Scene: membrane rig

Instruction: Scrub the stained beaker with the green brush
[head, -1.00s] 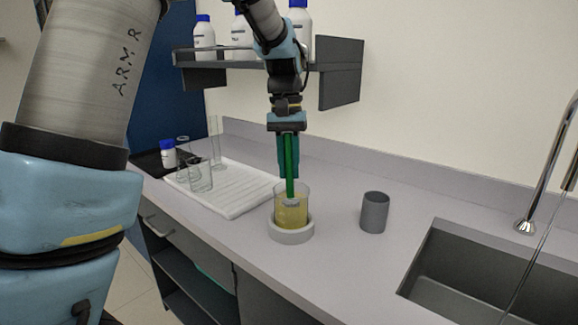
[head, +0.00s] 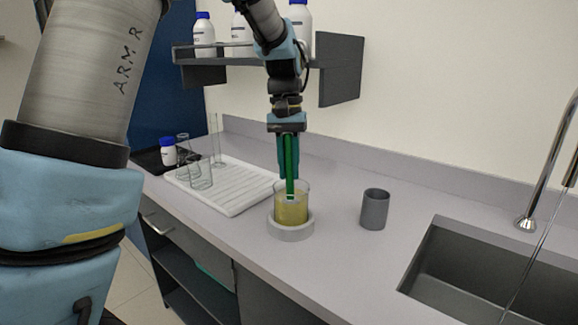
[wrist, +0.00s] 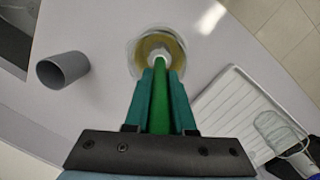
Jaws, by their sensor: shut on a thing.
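The stained beaker (head: 291,211) is clear glass with a yellow-brown film. It stands upright in a pale round holder (head: 290,231) on the counter, and it also shows in the wrist view (wrist: 146,44). My gripper (head: 289,172) is above the beaker, pointing down, shut on the green brush (head: 290,185). The brush hangs upright, its lower end inside the beaker's mouth. In the wrist view, the green handle (wrist: 160,100) runs between the fingers to a pale head within the beaker's rim. Whether the head touches the glass I cannot tell.
A grey cup (head: 374,209) stands right of the beaker, before the sink (head: 440,265) and tap. A white ribbed drying mat (head: 240,195) with clear glassware lies to the left. A shelf (head: 225,60) with white bottles is on the wall behind. Counter around the holder is clear.

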